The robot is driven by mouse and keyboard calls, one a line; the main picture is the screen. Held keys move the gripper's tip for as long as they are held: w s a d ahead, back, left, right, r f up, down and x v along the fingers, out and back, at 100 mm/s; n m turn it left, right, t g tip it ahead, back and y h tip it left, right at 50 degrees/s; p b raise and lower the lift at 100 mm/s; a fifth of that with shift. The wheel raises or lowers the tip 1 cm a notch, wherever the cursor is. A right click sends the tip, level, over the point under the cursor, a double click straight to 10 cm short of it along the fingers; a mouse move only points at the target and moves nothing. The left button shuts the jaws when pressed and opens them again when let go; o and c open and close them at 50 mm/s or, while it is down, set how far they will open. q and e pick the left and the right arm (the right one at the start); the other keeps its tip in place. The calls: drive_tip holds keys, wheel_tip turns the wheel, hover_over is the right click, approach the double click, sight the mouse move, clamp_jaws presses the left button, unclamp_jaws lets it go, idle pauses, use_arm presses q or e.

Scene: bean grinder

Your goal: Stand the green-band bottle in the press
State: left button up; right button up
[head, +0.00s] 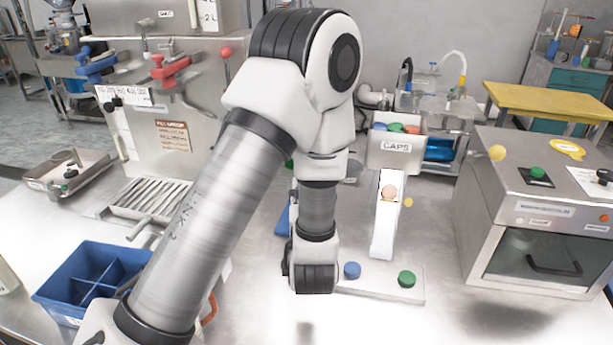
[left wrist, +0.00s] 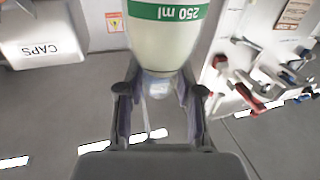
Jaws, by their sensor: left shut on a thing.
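The bottle (left wrist: 165,45) is pale, with a green band (left wrist: 165,10) marked 250 ml. In the left wrist view it hangs between the fingers of my left gripper (left wrist: 160,90), which is shut on its narrow end. Its lettering is upside down there, the same way round as the CAPS label, so it looks upright. The far end is cut off by the frame. In the head view my left arm hides the bottle and fingers. The likely press is a white stand (head: 384,240) on a pale base (head: 380,285), right of my left wrist. My right gripper is not in view.
A CAPS bin (head: 395,155) sits above the stand. A steel cabinet (head: 535,215) stands right, a large steel machine (head: 170,110) left. A blue divided crate (head: 62,284) is front left.

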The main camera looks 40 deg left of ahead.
use_arm(q)
drive_tip(key=b, duration=0.1)
drive_tip(key=w+f+b, duration=0.1)
drive_tip(key=b, duration=0.1)
drive_tip(key=shift+w+a+f, duration=0.15)
drive_tip(key=shift+a+f, duration=0.1)
drive_tip(key=shift+a+r+b, duration=0.25)
drive_tip(key=shift+r+b, duration=0.05)
drive_tip(key=shift+r, duration=0.25)
drive_tip(key=shift+w+a+r+p, duration=0.45)
drive_tip(key=shift+w+a+p, duration=0.05)
drive_tip(key=shift+a+p, duration=0.15)
drive_tip(key=f+p+x, duration=0.1)
drive_tip(key=x, duration=0.9)
drive_tip(key=shift+w+f+p, duration=0.3)
drive_tip(key=shift+w+f, duration=0.05)
drive_tip(key=o, duration=1)
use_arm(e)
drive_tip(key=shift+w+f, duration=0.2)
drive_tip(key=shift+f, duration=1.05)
use_arm(q)
drive_tip(key=shift+r, duration=0.15)
